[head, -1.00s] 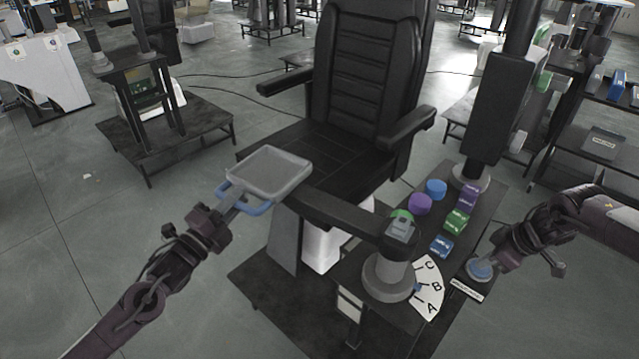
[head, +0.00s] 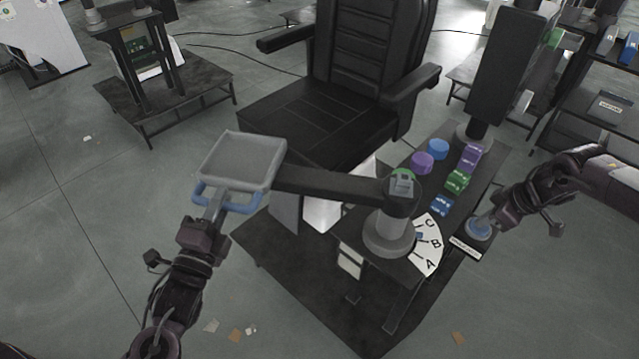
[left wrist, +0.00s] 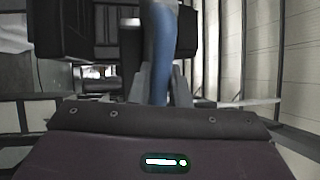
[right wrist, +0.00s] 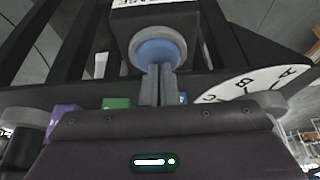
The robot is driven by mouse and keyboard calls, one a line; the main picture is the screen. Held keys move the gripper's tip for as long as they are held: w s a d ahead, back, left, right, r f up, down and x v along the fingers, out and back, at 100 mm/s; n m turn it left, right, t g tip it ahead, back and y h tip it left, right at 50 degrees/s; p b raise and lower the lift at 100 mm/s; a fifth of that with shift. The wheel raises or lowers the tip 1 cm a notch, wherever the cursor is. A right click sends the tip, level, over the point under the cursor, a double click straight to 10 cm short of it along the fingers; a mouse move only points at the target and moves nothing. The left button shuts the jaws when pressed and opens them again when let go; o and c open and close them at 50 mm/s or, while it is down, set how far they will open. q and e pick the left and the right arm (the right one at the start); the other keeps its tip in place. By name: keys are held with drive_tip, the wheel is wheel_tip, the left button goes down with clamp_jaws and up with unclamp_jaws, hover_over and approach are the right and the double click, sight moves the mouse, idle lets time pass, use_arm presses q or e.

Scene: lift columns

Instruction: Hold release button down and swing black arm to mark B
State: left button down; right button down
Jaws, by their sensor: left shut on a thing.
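The black arm (head: 330,185) reaches left from its grey column (head: 388,238) and carries a grey tray (head: 243,160) with a blue handle (head: 226,205). My left gripper (head: 216,205) is shut on the handle, which also shows between its fingers in the left wrist view (left wrist: 158,55). A small blue pointer (head: 419,236) at the column lies close to mark B (head: 436,243) on the white dial. My right gripper (head: 484,222) has its fingers together, tips at the blue release button (head: 472,236). In the right wrist view they meet the button (right wrist: 157,50); how far it is pressed is unclear.
A black chair (head: 345,110) stands behind the arm. Purple and blue round knobs (head: 422,163) and several coloured blocks (head: 457,181) sit on the side table beyond the dial. A dark upright post (head: 500,70) stands at its back.

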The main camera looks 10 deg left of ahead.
drive_tip(key=shift+s+f, duration=0.1)
use_arm(q)
drive_tip(key=c, duration=1.4)
unclamp_jaws()
drive_tip(key=shift+c, duration=0.2)
use_arm(e)
drive_tip(key=shift+d, duration=0.1)
use_arm(q)
drive_tip(key=s+f, duration=0.2)
drive_tip(key=s, duration=0.9)
drive_tip(key=shift+s+a+f, duration=0.15)
drive_tip(key=shift+s, duration=0.25)
